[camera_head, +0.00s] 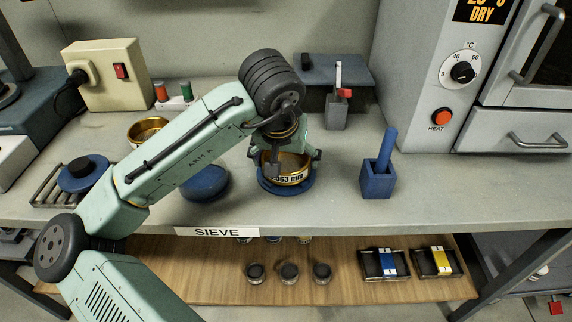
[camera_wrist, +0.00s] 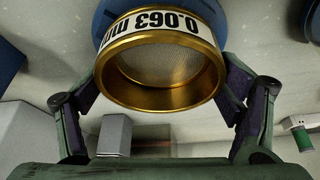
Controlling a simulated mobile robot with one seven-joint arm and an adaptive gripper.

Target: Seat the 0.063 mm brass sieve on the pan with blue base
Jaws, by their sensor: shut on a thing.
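The brass sieve (camera_head: 290,179), labelled 0.063 mm, is at the middle of the bench in the head view. It also shows in the wrist view (camera_wrist: 160,97), with its mesh visible inside the rim. My gripper (camera_head: 286,157) comes down from above and is shut on the sieve, with a finger on either side of it. A blue round base (camera_head: 287,191) shows directly below the sieve in the head view. It also shows past the sieve's label in the wrist view (camera_wrist: 112,14). Whether the sieve rests fully on it or hovers just above cannot be told.
A blue round piece (camera_head: 205,182) lies close on the left, and another brass-rimmed vessel (camera_head: 148,130) stands behind my arm. A blue holder (camera_head: 377,184) stands to the right. A grey holder (camera_head: 336,112) is behind. The oven (camera_head: 440,75) bounds the right.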

